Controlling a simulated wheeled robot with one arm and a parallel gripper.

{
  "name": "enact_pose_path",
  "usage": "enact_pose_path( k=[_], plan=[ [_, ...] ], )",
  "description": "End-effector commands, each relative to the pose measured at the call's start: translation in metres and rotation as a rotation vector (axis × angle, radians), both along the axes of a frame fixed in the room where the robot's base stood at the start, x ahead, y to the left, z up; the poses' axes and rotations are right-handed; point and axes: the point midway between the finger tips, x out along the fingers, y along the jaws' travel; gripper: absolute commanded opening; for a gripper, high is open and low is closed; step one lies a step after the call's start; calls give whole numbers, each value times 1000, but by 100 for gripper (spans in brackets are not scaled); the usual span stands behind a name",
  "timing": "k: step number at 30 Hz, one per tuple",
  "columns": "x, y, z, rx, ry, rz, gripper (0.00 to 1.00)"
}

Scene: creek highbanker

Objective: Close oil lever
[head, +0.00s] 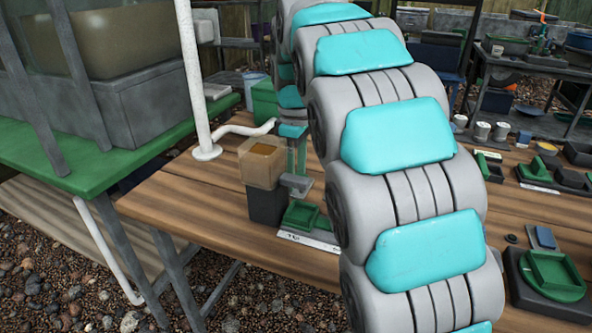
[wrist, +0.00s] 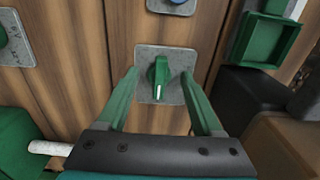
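In the wrist view a green lever (wrist: 158,78) with a white mark on its lower end stands on a square grey plate (wrist: 147,58) on wood. No label is readable, so I cannot tell for sure that it is the oil lever. My gripper (wrist: 160,75) is open, its two green fingers apart on the left and right of the lever; I see no clear contact. In the head view my gripper (head: 297,158) is small and partly hidden behind my arm, next to a box of amber liquid (head: 262,158) on a dark base. The lever is not visible there.
A green tray (wrist: 268,38) and dark blocks stand close on the right. In the head view a white pipe (head: 196,90) rises left of my gripper.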

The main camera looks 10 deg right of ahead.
Motion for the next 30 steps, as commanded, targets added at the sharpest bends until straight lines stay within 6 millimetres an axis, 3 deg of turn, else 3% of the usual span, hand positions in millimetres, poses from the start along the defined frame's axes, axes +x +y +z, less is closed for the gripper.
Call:
enact_pose_path(
  k=[2,18,30],
  plan=[
    [0,0,0,0,0,0,58],
    [0,0,0,0,0,0,0],
    [0,1,0,0,-1,24,0]
  ],
)
